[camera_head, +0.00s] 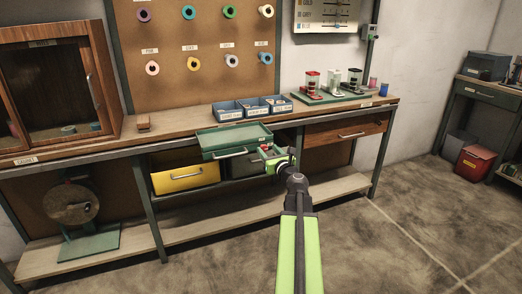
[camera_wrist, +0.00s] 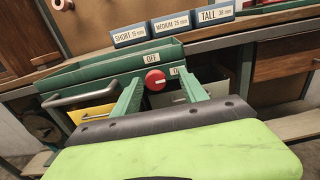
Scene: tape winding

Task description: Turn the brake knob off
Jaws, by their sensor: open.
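The red brake knob (camera_wrist: 155,80) is on the green front panel in the wrist view, with a small pale mark on its face. An OFF label (camera_wrist: 151,58) is above it, and a partly covered label (camera_wrist: 177,71) is to its upper right. My gripper (camera_wrist: 160,77) is open, with one green finger on each side of the knob in the picture. I cannot tell if either finger touches it. In the head view my gripper (camera_head: 276,154) is at the panel under the bench top and largely hides the knob.
An open green drawer (camera_head: 234,139) is just left of the gripper, above a yellow drawer (camera_head: 186,176). Blue bins (camera_head: 229,111) labelled SHORT, MEDIUM and TALL stand on the bench above. The floor in front (camera_head: 395,190) is clear.

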